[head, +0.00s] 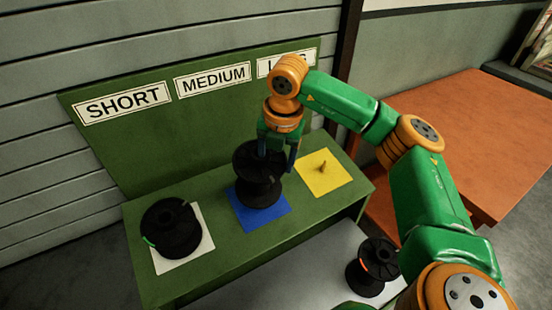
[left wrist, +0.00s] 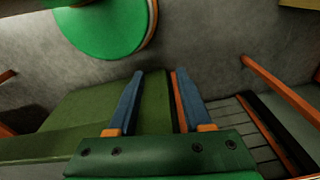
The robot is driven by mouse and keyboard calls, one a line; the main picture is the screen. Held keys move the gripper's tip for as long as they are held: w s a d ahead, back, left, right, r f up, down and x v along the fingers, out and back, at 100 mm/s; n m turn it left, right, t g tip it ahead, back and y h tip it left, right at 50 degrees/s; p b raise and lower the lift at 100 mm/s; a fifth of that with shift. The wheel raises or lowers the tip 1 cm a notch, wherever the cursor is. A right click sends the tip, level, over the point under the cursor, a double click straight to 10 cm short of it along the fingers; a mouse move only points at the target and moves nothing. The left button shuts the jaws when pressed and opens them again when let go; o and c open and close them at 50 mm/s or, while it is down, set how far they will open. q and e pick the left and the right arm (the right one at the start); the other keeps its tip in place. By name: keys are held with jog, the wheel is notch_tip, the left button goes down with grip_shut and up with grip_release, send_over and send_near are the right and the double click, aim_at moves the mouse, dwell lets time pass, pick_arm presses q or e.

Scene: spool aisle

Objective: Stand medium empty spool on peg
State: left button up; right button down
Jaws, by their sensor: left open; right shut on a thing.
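My right gripper (head: 277,150) is shut on a black empty spool (head: 258,188), upright over the blue square (head: 273,219) below the MEDIUM label (head: 213,79). Its lower flange is at or very near the blue square; I cannot tell whether it touches. Any peg there is hidden by the spool. My left gripper (left wrist: 158,85) shows only in the left wrist view, open, with nothing between its blue fingers.
A black spool (head: 170,232) stands on the white square (head: 205,221) at left. The yellow square (head: 334,184) bears a bare peg (head: 322,168). Another black spool (head: 371,268) with an orange mark stands on a pale surface (head: 318,272) in front. An orange table (head: 475,125) is at right.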

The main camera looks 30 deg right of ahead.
jog(key=shift+w+f+b, duration=0.2)
jog(key=shift+f+b, duration=0.65)
jog(key=shift+f, duration=0.3)
jog(key=shift+w+f+b, duration=0.2)
jog(key=shift+f+b, duration=0.7)
jog(key=shift+f, duration=0.25)
jog(key=shift+w+f+b, duration=0.2)
jog(key=shift+f+b, duration=0.65)
jog(key=shift+f, duration=0.3)
grip_release()
jog(key=shift+r, duration=0.35)
jog(key=r, duration=0.3)
jog(key=s+r+b, duration=0.1)
jog(key=r, duration=0.2)
jog(key=shift+s+r, duration=0.2)
